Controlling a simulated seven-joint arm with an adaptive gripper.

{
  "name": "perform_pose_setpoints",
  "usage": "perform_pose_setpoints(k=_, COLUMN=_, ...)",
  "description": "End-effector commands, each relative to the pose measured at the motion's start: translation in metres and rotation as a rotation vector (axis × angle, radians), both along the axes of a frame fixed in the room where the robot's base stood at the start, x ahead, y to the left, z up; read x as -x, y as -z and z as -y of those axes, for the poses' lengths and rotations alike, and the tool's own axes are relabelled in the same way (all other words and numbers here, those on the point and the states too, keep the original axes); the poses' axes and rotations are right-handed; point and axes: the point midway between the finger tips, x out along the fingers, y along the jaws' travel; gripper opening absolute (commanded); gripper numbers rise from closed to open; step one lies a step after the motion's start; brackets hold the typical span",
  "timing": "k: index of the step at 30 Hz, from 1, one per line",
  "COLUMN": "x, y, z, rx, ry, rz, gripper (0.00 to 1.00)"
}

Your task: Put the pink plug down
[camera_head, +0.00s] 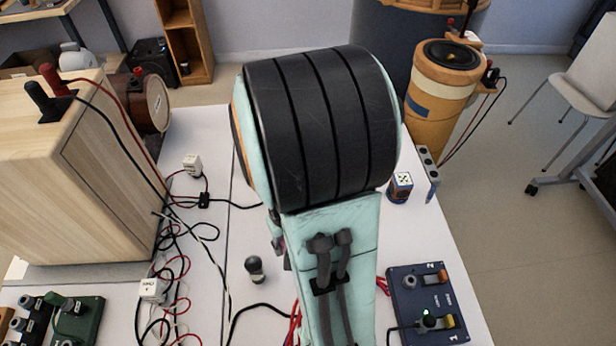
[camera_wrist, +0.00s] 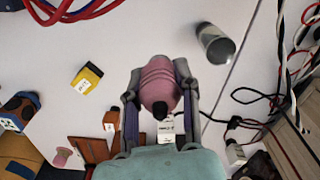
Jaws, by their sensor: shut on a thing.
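In the wrist view the pink plug (camera_wrist: 154,84) is a ribbed pink body with a dark round end facing the camera. My gripper (camera_wrist: 158,76) is shut on it, one grey finger on each side. I cannot tell whether the plug touches the white table or hangs just above it. In the head view my own arm hides the plug and nearly all of the gripper.
A dark grey cylinder (camera_wrist: 215,43) stands near the plug; a yellow block (camera_wrist: 87,77) lies left. A small white piece (camera_wrist: 167,131) is close to the gripper. Cables tangle beside the wooden speaker box (camera_head: 65,175). A blue switch box (camera_head: 405,293) sits front right.

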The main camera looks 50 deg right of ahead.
Motion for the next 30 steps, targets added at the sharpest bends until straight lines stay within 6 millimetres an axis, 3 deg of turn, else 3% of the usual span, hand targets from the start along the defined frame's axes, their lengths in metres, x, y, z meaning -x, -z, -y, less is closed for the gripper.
perform_pose_setpoints(k=7, x=0.06, y=0.02, z=0.061, rx=-0.001, ry=0.468, rz=-0.003, gripper=0.0)
perform_pose_setpoints(k=12, x=0.104, y=0.03, z=0.079, rx=-0.001, ry=0.666, rz=-0.001, gripper=0.0)
perform_pose_setpoints(k=15, x=0.117, y=0.033, z=0.083, rx=0.001, ry=0.727, rz=0.0, gripper=0.0)
perform_pose_setpoints(k=30, x=0.125, y=0.091, z=0.084, rx=-0.003, ry=0.757, rz=-0.004, gripper=0.0)
